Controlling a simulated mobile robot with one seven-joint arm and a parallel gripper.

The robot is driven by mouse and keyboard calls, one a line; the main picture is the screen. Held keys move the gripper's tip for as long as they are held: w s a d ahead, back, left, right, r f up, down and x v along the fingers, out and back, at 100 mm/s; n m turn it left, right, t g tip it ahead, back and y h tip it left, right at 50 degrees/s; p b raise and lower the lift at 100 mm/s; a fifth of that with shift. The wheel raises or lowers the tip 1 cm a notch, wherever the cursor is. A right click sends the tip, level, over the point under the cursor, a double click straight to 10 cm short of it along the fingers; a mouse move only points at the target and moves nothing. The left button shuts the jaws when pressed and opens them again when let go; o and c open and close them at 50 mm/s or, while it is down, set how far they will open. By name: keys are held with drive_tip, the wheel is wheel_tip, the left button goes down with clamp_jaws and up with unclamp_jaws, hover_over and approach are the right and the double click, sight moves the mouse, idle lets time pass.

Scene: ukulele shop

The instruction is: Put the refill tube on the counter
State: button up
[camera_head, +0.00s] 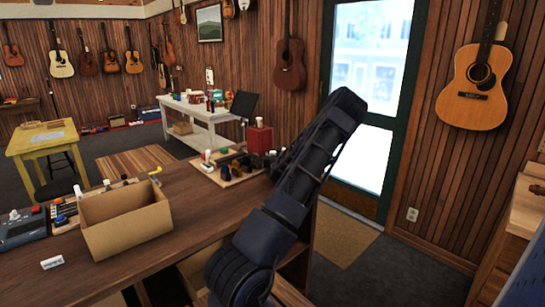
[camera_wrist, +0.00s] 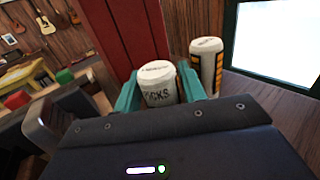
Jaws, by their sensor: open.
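A white lidded tube (camera_wrist: 158,84) marked "PICKS" stands upright between the teal fingers of my gripper (camera_wrist: 161,88) in the wrist view. The fingers are open, one on each side of it; I cannot tell if either touches it. A second white-topped tube (camera_wrist: 206,66) with a yellow and black label stands just behind to the right. No label reads "refill", so I cannot tell for sure which is the refill tube. The brown wooden counter (camera_head: 180,224) is in the head view. There my arm hides the fingers.
An open cardboard box (camera_head: 126,222) stands on the counter, with a small white item (camera_head: 52,262) to its left. A red box (camera_head: 260,140) and a board of small items (camera_head: 222,181) are near the far end. Bare counter lies right of the cardboard box.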

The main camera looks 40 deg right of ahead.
drive_tip(key=v, duration=1.1)
drive_tip(key=shift+s, duration=0.15)
